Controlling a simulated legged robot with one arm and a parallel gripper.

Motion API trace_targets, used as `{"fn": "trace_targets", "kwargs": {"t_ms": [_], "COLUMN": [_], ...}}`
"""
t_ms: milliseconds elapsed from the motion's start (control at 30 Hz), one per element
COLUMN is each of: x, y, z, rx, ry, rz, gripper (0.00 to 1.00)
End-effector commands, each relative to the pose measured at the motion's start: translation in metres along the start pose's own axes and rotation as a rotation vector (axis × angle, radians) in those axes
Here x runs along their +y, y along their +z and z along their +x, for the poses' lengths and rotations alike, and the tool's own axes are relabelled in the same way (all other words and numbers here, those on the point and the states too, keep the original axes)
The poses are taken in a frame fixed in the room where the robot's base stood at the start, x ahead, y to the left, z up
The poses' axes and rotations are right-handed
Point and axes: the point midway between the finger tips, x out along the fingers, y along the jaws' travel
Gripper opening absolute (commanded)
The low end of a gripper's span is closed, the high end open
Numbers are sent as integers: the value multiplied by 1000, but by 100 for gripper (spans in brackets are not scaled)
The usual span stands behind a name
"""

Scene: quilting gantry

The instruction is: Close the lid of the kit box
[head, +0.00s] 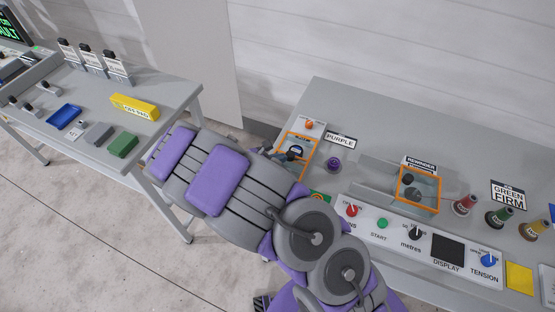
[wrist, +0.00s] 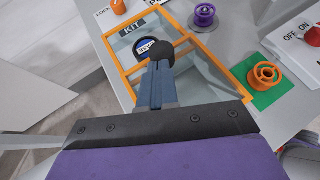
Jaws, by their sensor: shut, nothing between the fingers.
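The kit box (head: 312,146) is a clear box with an orange frame at the left end of the right bench. In the wrist view its orange rim (wrist: 112,57) and KIT label show. A dark round item with a white label (wrist: 146,46) shows inside. An orange crossbar divides the box top, with a clear pane on the near side; I cannot tell how far the lid covers it. My gripper (wrist: 157,74) is shut and empty over the box, its tips at a black knob (wrist: 162,52). Contact is unclear, and my gripper hides part of the box.
A purple spool (head: 333,165) stands right of the box. An orange spool sits on a green pad (wrist: 266,77). A control panel (head: 397,232) lies along the front. A second orange-framed box (head: 431,194) stands farther right. A floor gap separates the left bench (head: 178,97).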

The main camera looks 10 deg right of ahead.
Motion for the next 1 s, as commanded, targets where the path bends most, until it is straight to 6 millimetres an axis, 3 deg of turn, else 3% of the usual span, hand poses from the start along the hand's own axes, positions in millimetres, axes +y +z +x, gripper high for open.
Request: {"fn": "trace_targets", "kwargs": {"t_ms": [600,1000], "x": [38,45], "y": [43,49], "z": [72,85], "rx": [2,2], "ry": [-3,-2], "rz": [2,1], "gripper": [0,0]}}
